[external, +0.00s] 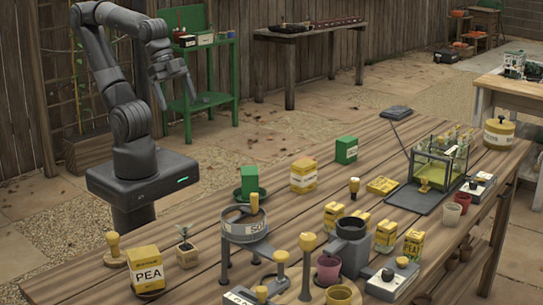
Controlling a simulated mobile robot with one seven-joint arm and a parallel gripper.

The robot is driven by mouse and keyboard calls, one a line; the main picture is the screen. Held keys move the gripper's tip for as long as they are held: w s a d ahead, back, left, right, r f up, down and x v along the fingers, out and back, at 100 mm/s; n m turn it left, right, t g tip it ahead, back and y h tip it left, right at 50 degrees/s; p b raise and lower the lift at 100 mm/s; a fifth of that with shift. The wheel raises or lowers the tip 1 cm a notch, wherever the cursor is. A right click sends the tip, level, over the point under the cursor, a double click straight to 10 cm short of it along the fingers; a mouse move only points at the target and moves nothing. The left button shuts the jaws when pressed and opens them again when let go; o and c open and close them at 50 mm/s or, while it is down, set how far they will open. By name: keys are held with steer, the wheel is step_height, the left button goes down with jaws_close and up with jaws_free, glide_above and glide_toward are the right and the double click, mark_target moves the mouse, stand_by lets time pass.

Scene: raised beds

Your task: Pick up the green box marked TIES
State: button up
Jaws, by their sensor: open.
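A green box (346,149) with a white label stands upright on the wooden table (395,140), toward its back edge. The label's lettering is too small to read. Another green box (249,180) stands on a dark green dish (249,194), and no label shows on its visible side. My gripper (177,102) is open and empty, pointing down at the upper left, well to the left of both green boxes and above the table's height.
A yellow and white box (303,175) stands between the green boxes. A ringed stand (246,228), a dark grey cup (349,245) and several yellow packets crowd the front. A glass case (440,162) stands at right. Bare boards lie behind the labelled green box.

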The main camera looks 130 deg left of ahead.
steer(key=w+a+r+g, duration=0.2)
steer(key=w+a, duration=1.5)
steer(key=w, duration=0.2)
steer(key=m+t, duration=0.1)
glide_above(351, 162)
steer(key=s+a, duration=0.1)
steer(key=s, duration=0.5)
step_height(351, 162, down, 20)
steer(key=shift+w+f, duration=0.15)
steer(key=shift+f, duration=0.05)
steer(key=x, duration=1)
steer(key=shift+d, duration=0.2)
steer(key=shift+c, duration=0.6)
